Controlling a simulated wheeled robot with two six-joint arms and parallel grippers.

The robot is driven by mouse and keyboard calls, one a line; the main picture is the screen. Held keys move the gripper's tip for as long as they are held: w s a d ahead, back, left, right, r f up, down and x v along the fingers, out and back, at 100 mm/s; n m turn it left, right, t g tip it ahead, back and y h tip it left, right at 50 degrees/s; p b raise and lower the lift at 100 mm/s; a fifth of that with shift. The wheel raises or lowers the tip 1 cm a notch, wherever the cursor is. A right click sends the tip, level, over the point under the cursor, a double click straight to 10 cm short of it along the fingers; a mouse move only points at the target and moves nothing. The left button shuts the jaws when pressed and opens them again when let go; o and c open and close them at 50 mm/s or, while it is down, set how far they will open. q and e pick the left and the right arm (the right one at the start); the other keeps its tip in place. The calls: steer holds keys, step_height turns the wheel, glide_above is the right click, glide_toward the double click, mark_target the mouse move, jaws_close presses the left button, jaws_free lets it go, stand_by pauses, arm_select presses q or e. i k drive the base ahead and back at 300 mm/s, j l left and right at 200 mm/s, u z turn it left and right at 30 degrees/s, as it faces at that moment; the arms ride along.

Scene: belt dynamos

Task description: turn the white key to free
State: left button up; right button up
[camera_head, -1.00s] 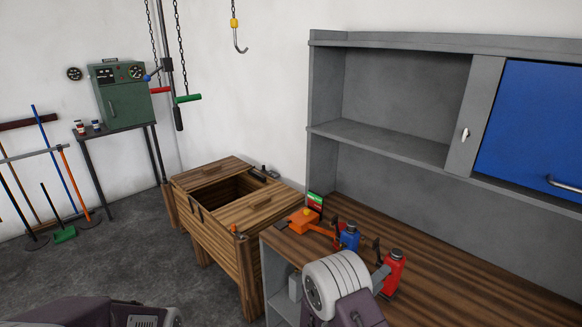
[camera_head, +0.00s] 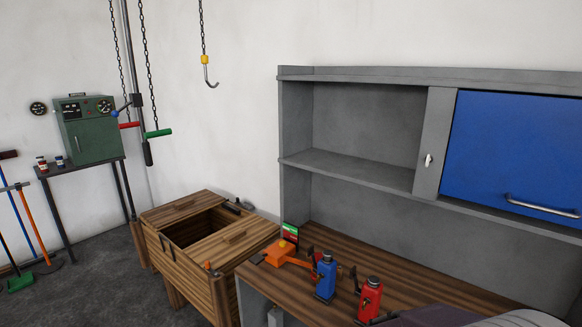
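The white key (camera_head: 428,160) is small and sits on the grey upright panel (camera_head: 433,140) of the wall cabinet, just left of the blue door (camera_head: 515,150). It looks close to upright with a slight tilt; its exact setting is too small to read. Nothing touches it. Neither of my grippers shows in the head view. Only a part of my own arm shows at the bottom right edge, well below the key.
The workbench (camera_head: 420,292) below the cabinet holds a blue bottle-like item (camera_head: 325,278), a red one (camera_head: 369,300) and an orange tool (camera_head: 283,252). A wooden crate (camera_head: 200,275) stands left of it. A hook (camera_head: 209,75) hangs at upper left. The space before the key is clear.

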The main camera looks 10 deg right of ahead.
mark_target(428, 159)
steer(key=i+j+z, duration=0.15)
steer(key=i+z, duration=0.15)
steer(key=z, duration=0.15)
steer(key=i+j+z, duration=0.25)
steer(key=z, duration=0.2)
steer(key=i+j+z, duration=0.2)
steer(key=j+z, duration=0.2)
steer(key=i+j+z, duration=0.15)
steer(key=j+z, duration=0.75)
steer(key=i+j+z, duration=0.1)
steer(key=j+z, duration=0.35)
